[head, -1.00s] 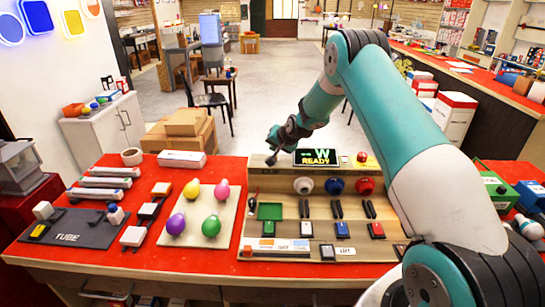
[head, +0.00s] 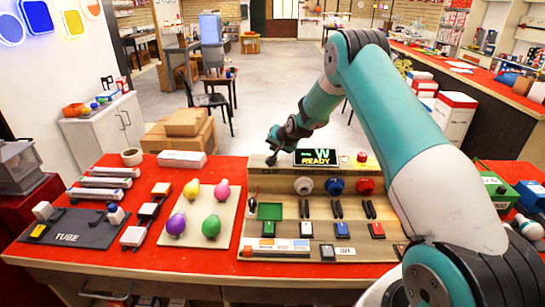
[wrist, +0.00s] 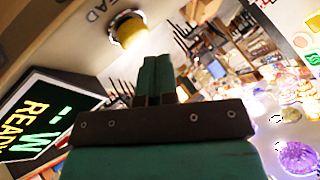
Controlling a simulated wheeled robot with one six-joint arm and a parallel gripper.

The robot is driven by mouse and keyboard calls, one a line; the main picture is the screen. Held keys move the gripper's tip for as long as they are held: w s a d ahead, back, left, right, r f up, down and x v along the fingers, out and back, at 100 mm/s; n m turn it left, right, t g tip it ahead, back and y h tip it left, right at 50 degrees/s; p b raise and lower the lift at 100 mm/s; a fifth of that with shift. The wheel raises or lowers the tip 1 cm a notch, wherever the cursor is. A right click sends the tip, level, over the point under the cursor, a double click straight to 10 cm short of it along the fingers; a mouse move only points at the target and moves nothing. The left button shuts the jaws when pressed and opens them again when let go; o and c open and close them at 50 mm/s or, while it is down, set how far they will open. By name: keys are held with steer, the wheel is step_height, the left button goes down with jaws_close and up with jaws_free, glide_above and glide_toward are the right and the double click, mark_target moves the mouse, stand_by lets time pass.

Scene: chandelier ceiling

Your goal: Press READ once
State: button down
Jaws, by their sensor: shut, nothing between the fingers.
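The yellow button (wrist: 130,30) in a pale round collar sits on the console near the top of the wrist view. Beside it are letters that look like the end of READ, partly cut off. My gripper (wrist: 158,62) is shut and empty, its green fingers pointing up the picture toward the button; whether they touch it I cannot tell. In the head view my gripper (head: 272,163) is at the console's back left, left of the display (head: 316,157), which shows a W over READY. The button is not clearly visible there.
The console (head: 249,225) has white, blue and red round knobs and several coloured switches. A board with coloured bulbs (head: 203,190) and a dark TUBE tray (head: 70,225) stand to its left on the red table. My arm covers the console's right side.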

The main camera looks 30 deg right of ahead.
steer(key=shift+f, duration=0.1)
steer(key=shift+f+b, duration=0.3)
steer(key=shift+b, duration=0.2)
steer(key=shift+f+b, duration=0.4)
steer(key=shift+f, duration=0.1)
stand_by(0.5)
steer(key=shift+r, duration=0.15)
steer(key=shift+r+p, duration=0.4)
steer(key=shift+r, duration=0.35)
steer(key=shift+r+p, duration=1.25)
steer(key=shift+r, duration=1.25)
